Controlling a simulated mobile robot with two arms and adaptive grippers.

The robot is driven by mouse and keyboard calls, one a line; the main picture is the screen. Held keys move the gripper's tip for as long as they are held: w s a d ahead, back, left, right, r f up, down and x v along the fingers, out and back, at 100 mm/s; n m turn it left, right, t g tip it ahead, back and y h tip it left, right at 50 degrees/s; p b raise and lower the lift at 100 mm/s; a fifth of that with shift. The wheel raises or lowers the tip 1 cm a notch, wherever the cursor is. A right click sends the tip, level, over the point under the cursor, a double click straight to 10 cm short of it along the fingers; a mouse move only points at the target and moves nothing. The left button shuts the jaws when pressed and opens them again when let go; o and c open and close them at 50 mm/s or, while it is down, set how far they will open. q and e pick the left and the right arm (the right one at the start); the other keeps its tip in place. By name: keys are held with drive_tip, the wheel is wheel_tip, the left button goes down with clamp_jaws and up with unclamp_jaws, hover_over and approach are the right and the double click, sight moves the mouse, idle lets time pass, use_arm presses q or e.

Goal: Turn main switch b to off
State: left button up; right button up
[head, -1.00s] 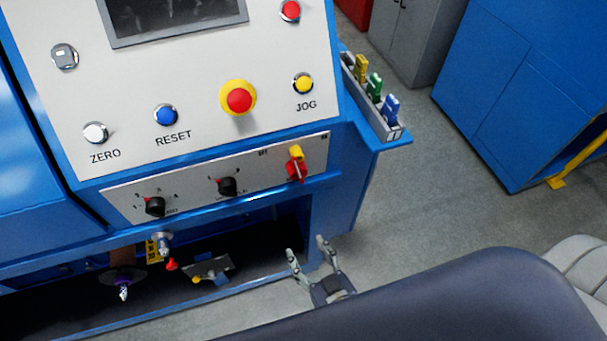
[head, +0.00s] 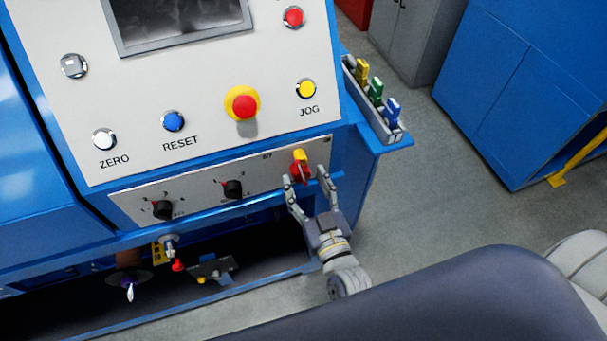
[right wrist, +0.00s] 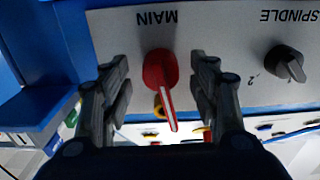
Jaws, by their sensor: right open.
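The main switch (head: 301,166) is a red rotary handle with a yellow part at its top, on the right end of the lower panel strip. In the right wrist view the red handle (right wrist: 160,72) sits under the upside-down label MAIN, its pale-edged grip pointing down the picture. My right gripper (head: 307,178) is open, with one finger on each side of the switch. In the right wrist view a gap shows between each finger and the handle. My left gripper is in no view.
Two black selector knobs (head: 232,189) (head: 163,210) are left of the switch. Above are the red emergency button (head: 244,105), the yellow JOG button (head: 306,89) and the blue RESET button (head: 173,121). A tray with coloured tags (head: 377,100) juts out at the panel's right.

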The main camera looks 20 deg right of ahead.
drive_tip(key=shift+w, duration=0.9)
